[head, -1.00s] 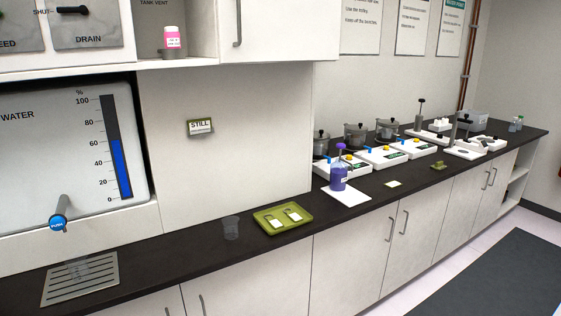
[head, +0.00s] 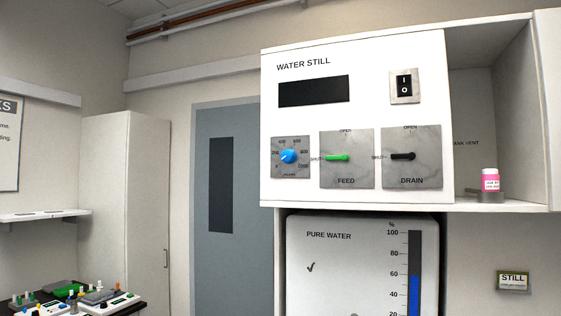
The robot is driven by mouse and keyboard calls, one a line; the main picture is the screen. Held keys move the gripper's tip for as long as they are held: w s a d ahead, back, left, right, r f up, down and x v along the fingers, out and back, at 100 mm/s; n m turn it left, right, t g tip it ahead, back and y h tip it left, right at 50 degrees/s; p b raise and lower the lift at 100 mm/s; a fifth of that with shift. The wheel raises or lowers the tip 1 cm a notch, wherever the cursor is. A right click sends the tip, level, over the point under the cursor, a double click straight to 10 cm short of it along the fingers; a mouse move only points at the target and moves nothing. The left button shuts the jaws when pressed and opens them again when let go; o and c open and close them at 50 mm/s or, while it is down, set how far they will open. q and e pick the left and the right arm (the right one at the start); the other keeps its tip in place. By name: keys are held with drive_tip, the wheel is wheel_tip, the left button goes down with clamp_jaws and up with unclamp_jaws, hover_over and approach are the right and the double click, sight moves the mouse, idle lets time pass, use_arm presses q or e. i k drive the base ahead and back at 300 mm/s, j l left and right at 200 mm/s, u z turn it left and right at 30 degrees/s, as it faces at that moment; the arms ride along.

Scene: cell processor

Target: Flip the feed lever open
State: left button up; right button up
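Neither of my grippers is in the head view.
A blue knob (head: 288,157) is left of the feed plate, and a rocker switch (head: 404,86) is above. Below is the PURE WATER gauge (head: 415,270), its blue bar near 60. A pink-labelled bottle (head: 490,182) stands on the right shelf. Nothing blocks the panel front.

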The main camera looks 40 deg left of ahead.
sight(345, 157)
drive_tip(key=u, duration=0.75)
drive_tip(key=i+l, duration=0.05)
